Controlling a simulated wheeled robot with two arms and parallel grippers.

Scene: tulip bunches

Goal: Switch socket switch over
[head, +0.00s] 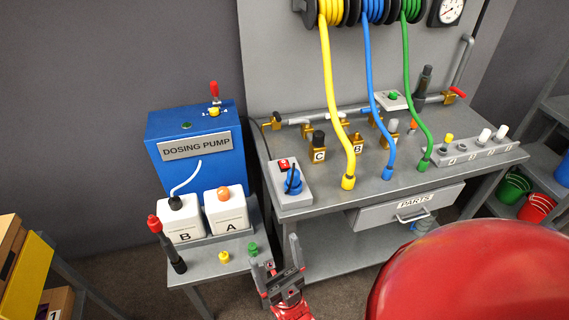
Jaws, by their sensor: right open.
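The socket (291,199) is a light grey box at the left front corner of the grey workbench. Its small red switch (285,165) sits at the back end of the box. I cannot tell which way the switch is tipped. A blue plug (291,183) with a dark cable sits in the socket, in front of the switch. My right gripper (274,252) is open and empty, with its fingers pointing up the picture. It shows below the socket in the picture, apart from it. My left gripper is not in view.
A blue dosing pump (185,125) and white canisters A (229,221) and B (181,230) stand left of the socket. Yellow (330,90), blue (373,85) and green (408,80) hoses hang right of it. A parts drawer (385,219) is under the benchtop.

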